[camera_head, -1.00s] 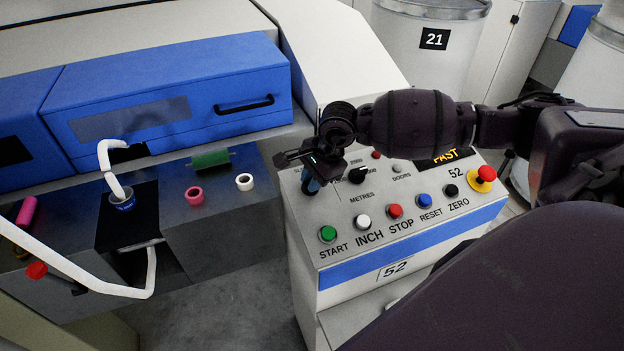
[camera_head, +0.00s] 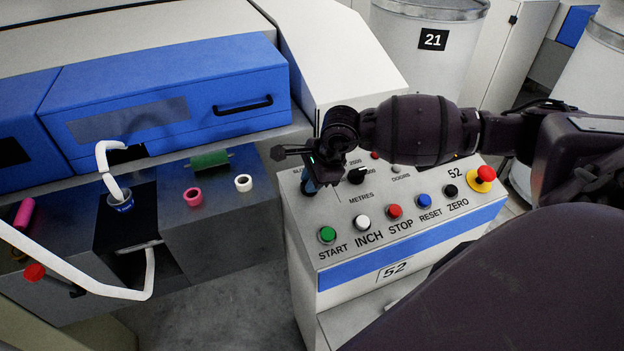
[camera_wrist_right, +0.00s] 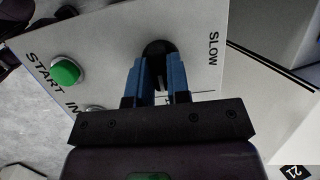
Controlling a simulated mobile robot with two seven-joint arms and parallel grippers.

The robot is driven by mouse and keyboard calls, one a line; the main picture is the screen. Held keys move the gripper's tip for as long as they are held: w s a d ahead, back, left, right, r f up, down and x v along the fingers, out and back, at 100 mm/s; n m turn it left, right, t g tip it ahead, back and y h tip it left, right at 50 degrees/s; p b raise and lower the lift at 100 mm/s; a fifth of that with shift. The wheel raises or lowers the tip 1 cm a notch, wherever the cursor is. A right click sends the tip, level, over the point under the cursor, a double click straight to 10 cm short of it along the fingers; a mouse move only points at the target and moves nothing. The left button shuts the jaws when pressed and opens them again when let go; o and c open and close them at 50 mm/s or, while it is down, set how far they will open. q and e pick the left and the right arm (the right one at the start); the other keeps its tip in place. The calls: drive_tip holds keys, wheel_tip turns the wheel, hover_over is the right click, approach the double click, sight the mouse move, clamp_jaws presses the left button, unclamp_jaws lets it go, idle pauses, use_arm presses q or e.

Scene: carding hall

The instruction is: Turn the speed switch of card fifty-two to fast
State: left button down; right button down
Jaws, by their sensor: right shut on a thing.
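The control panel (camera_head: 340,211) of card 52 stands at centre right in the head view. My right gripper (camera_head: 310,186) is over the panel's upper left corner, and its wrist hides most of the speed switch there. In the right wrist view my blue fingers (camera_wrist_right: 163,80) are shut on the black knob of the speed switch (camera_wrist_right: 158,47). The SLOW label (camera_wrist_right: 213,48) shows to the right of the knob in that view. My forearm covers the panel's display, so its reading is hidden now. My left gripper is out of view.
The green start button (camera_head: 327,234), the white inch button (camera_head: 362,222) and the red stop button (camera_head: 394,211) sit in front of the switch. A red emergency knob (camera_head: 482,174) is at the right. A black metres knob (camera_head: 356,176) is close beside my gripper.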

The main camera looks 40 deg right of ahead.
drive_tip(key=c, duration=1.2)
unclamp_jaws()
drive_tip(key=shift+o, duration=0.6)
drive_tip(key=shift+r, duration=0.1)
drive_tip(key=v, duration=1)
drive_tip(key=shift+r, duration=0.35)
drive_tip(key=shift+d, duration=0.1)
drive_tip(key=shift+s, duration=0.1)
